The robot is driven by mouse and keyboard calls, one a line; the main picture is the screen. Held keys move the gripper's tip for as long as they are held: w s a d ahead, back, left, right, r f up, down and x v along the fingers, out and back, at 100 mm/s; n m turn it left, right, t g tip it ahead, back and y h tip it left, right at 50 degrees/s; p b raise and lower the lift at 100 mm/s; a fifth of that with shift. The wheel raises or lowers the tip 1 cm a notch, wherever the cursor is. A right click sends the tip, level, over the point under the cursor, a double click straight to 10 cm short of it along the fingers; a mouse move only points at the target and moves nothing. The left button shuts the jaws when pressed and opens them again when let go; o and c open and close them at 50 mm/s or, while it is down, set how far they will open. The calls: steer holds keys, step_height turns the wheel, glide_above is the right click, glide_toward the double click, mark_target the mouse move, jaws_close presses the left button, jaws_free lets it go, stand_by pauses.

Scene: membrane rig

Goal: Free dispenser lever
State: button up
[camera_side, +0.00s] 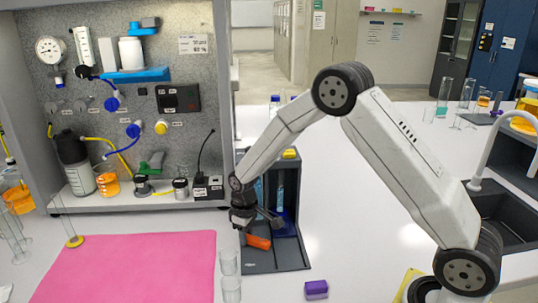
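My gripper (252,226) points down at the front left of a dark grey dispenser stand (288,252), just right of the rig panel. An orange piece (259,242) sits right below the gripper, over the stand's base. It may be the lever, but its link to the stand is hidden. I cannot tell whether my fingers touch it or are apart from it. Blue-tinted upright parts (280,195) stand inside the dispenser, partly behind my arm.
A pink mat (130,270) lies at the front left. Clear beakers (230,288) stand in front of the dispenser. A purple block (316,289) lies at the front. The membrane rig (170,60) with bottles and tubing rises at the left. The white bench right of the dispenser is clear.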

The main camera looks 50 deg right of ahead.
mark_target(248, 255)
jaws_close()
steer(key=shift+a+n, duration=0.15)
steer(key=shift+n, duration=0.15)
steer(key=n, duration=0.1)
steer(key=a+n, duration=0.1)
steer(key=n, duration=0.1)
steer(key=shift+s, duration=0.35)
steer(key=n, duration=0.1)
steer(key=a+n, duration=0.1)
steer(key=shift+s+n, duration=0.3)
steer(key=n, duration=0.1)
steer(key=s+n, duration=0.1)
steer(key=n, duration=0.1)
steer(key=shift+s+a+n, duration=0.1)
steer(key=shift+a+n, duration=0.2)
steer(key=shift+a, duration=0.1)
steer(key=shift+s+a+n, duration=0.1)
steer(key=shift+s+n, duration=0.35)
steer(key=shift+n, duration=0.65)
